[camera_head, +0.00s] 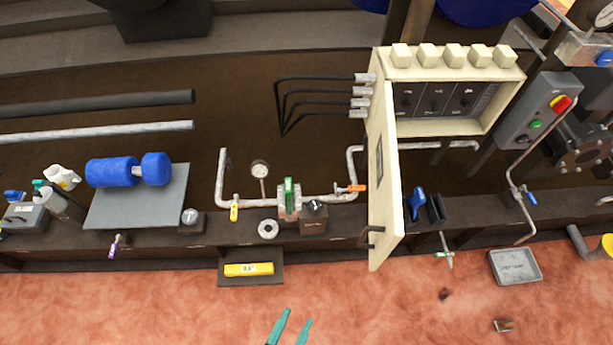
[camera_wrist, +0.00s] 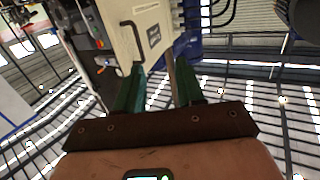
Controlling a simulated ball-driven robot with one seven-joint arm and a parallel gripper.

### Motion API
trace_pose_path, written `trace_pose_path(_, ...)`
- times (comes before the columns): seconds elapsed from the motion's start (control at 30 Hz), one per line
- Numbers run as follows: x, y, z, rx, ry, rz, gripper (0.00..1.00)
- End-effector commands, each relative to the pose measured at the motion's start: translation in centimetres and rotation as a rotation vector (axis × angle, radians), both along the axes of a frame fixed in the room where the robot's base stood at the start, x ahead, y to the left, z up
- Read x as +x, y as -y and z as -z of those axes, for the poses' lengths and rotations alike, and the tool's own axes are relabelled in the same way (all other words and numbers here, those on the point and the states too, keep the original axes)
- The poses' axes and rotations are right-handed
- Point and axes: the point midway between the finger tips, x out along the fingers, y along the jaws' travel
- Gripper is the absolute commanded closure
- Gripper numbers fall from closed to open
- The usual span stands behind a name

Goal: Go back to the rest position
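My gripper (camera_head: 290,328) shows at the bottom edge of the head view as two teal fingertips, apart from each other, over the reddish floor in front of the bench. In the wrist view its two green fingers (camera_wrist: 157,88) are spread. I see nothing held between them. The rest of my arm is out of the head view.
A dark bench carries pipes with a green-handled valve (camera_head: 289,194) and a grey plate (camera_head: 110,208) with a blue motor-like part (camera_head: 112,172). A cream cabinet (camera_head: 455,125) has its door (camera_head: 384,200) swung out toward the front, right of my gripper. A yellow block (camera_head: 249,269) lies on a front ledge. A grey tray (camera_head: 514,266) is at right. The front floor is mostly clear.

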Motion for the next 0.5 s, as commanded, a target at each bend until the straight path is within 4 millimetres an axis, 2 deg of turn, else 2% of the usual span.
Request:
trace_pose_path(0.27, 1.9, 3.3, 4.0, 0.044, -0.121, -0.248, 0.62)
trace_pose_path(0.5, 3.1, 8.1, 7.8, 0.102, -0.351, -0.482, 0.62)
